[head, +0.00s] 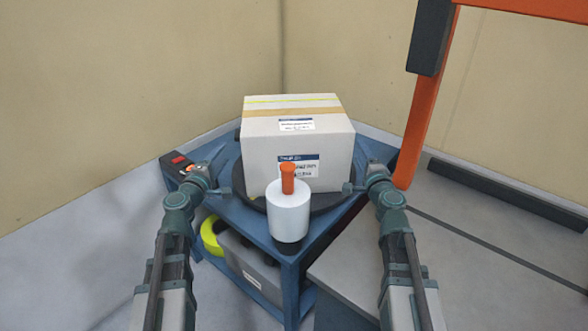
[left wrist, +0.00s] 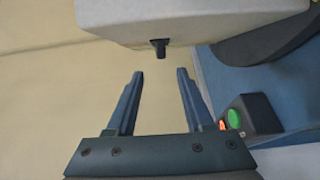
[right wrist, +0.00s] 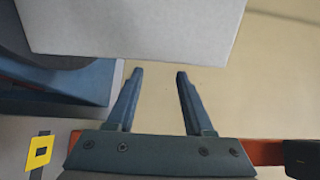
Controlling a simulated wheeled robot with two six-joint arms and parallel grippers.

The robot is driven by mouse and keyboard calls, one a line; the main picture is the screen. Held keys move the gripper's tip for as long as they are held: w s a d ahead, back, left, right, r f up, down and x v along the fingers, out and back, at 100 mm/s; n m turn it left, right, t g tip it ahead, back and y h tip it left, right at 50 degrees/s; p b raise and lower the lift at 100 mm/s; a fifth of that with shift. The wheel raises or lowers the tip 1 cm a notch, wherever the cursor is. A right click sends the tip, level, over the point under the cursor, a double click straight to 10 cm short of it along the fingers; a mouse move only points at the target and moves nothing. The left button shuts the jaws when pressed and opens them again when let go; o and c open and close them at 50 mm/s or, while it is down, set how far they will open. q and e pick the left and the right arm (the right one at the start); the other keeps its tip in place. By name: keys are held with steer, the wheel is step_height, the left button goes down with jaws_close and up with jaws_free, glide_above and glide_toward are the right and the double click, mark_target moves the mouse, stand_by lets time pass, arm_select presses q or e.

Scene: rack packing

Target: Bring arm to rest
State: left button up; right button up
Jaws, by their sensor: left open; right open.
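My left gripper (head: 222,191) is open and empty at the left of the white box, over the blue stand. Its two apart fingers (left wrist: 160,80) show in the left wrist view with nothing between them. My right gripper (head: 350,187) is open and empty at the right of the box. Its fingers (right wrist: 155,78) also stand apart in the right wrist view, just below the box's edge in the picture. The white box (head: 270,155) with tan tape sits on a dark round turntable (head: 328,200). I cannot tell how small the gaps between grippers and box are.
A white cylinder with an orange handle (head: 289,215) stands at the front corner of the blue stand (head: 240,222). A grey bin (head: 250,262) and yellow roll (head: 210,236) sit below. An orange frame (head: 425,115) rises at right.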

steer(key=shift+s, duration=0.4)
